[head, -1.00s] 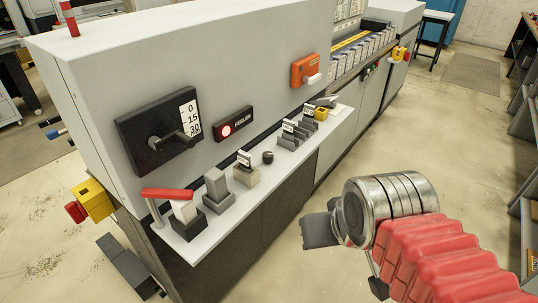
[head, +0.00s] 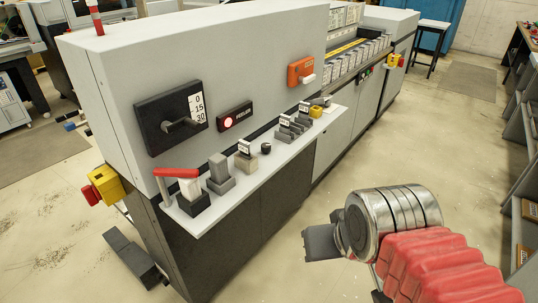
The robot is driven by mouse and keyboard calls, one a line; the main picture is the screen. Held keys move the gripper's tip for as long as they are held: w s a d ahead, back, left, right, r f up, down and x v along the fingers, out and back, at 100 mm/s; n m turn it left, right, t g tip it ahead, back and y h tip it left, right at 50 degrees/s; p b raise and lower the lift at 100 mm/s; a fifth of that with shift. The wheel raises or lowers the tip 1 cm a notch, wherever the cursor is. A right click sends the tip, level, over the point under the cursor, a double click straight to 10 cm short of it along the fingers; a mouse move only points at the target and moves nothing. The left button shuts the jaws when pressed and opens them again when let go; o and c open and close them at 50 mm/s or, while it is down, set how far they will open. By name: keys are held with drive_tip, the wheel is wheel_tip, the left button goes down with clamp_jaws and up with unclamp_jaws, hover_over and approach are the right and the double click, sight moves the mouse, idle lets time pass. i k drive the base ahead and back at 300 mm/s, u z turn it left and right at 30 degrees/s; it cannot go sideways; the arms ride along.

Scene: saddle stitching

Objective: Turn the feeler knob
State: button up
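A black square panel (head: 171,117) is on the machine's light grey face at the left. A dark knob with a bar-like handle (head: 181,125) sticks out of it, beside a white scale marked 0, 15 and 30. To its right is a black plate (head: 235,116) that appears to read FEELER, with a lit red lamp (head: 228,122). My gripper (head: 318,243) is at the lower right, over the floor, well apart from the panel. Its dark fingers show edge-on, so the gap between them is hidden. I see nothing held.
A ledge (head: 216,205) below the panel carries a red-topped lever (head: 176,173), grey blocks and a small black knob (head: 266,148). A yellow box with a red button (head: 103,184) juts from the machine's left corner. Floor (head: 285,270) is clear between machine and right-hand shelving (head: 508,140).

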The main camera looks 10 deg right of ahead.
sight(266, 147)
drive_tip(key=k, duration=0.9)
drive_tip(key=u, duration=0.5)
drive_tip(key=i, duration=2.1)
drive_tip(key=z, duration=0.05)
